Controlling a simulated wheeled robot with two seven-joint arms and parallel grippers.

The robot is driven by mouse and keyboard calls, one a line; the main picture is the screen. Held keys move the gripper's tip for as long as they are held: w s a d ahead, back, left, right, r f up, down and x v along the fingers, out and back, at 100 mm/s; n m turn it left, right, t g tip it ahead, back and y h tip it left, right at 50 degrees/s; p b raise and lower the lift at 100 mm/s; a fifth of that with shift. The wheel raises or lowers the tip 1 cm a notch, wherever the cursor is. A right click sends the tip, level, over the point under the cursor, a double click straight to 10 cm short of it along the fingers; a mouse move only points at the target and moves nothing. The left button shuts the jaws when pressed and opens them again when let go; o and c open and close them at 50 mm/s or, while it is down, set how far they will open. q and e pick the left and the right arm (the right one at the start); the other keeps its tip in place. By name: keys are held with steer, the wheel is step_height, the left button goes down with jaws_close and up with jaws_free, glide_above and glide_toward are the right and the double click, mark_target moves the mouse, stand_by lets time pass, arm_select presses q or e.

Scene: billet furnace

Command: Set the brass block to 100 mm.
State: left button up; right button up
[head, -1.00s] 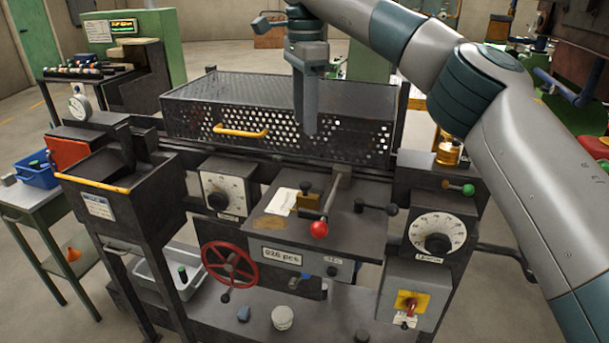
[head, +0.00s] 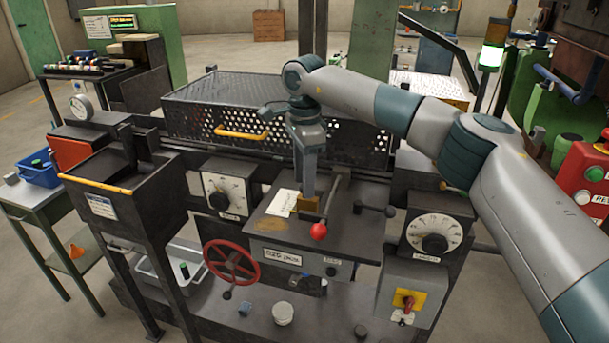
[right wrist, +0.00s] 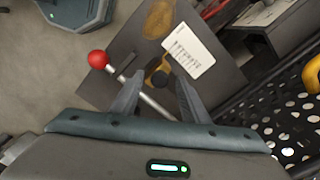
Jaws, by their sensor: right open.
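The brass block (head: 309,206) sits on the dark top plate (head: 341,233) of the machine, beside a lever with a red ball (head: 318,231). My right gripper (head: 308,193) points down right at the block and partly hides it. In the right wrist view the two fingers are apart, with the block (right wrist: 164,66) and a dark knob on it showing between and just beyond the tips. The red ball lever (right wrist: 97,59) runs past the left finger. Whether the fingers touch the block I cannot tell. My left gripper is not in view.
A white card (head: 284,203) lies left of the block. A perforated guard (head: 275,110) with a yellow handle stands behind. Dials flank the plate on the left (head: 228,194) and right (head: 438,236). A red handwheel (head: 231,262) is in front, below the plate.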

steer(key=shift+f, duration=0.1)
steer(key=shift+c, duration=0.2)
jaws_close()
